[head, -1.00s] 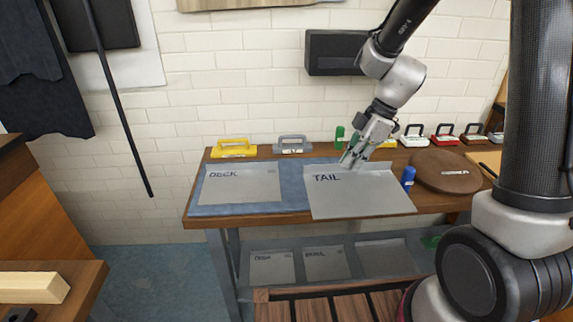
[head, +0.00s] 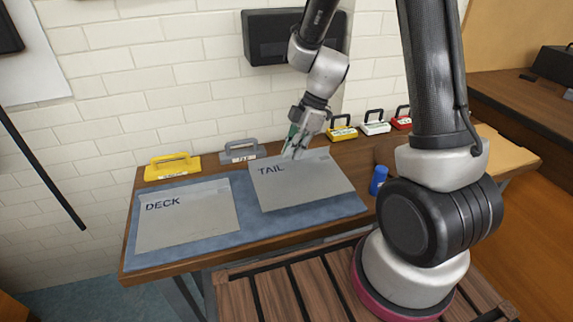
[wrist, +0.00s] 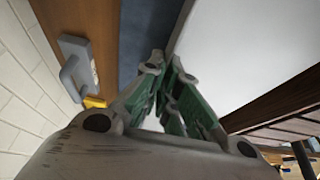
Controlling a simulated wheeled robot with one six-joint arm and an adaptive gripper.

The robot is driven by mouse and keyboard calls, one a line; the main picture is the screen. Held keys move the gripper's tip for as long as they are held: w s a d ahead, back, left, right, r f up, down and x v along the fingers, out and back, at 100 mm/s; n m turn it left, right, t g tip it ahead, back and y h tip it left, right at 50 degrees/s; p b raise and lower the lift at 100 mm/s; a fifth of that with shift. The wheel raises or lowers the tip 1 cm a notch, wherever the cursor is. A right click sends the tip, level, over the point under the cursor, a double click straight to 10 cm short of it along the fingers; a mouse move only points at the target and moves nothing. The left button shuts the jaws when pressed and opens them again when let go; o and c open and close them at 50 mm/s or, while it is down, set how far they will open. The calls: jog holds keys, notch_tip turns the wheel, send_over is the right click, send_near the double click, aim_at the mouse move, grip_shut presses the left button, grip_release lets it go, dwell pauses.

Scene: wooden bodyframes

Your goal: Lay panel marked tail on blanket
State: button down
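The grey panel marked TAIL (head: 305,183) is over the right part of the blue blanket (head: 270,226), label facing up. My gripper (head: 293,152) is shut on its back edge. In the wrist view the fingers (wrist: 163,88) meet at the edge of the pale panel (wrist: 245,45). A strip of blanket (wrist: 138,40) shows beside it. I cannot tell whether the panel touches the blanket or hangs slightly above it. The panel marked DECK (head: 188,218) lies on the blanket's left part, with a bare blue gap between the two panels.
Yellow (head: 172,168) and grey (head: 241,152) handled blocks stand along the back of the wooden bench, with more handled blocks to the right. A blue cylinder (head: 378,180) stands right of the blanket. A slatted wooden surface (head: 290,295) is in front.

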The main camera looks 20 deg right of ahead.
aim_at(293, 162)
jog(key=shift+f, duration=2.05)
jog(key=c, duration=1.6)
grip_release()
jog(key=shift+f, duration=0.1)
jog(key=shift+c, duration=0.2)
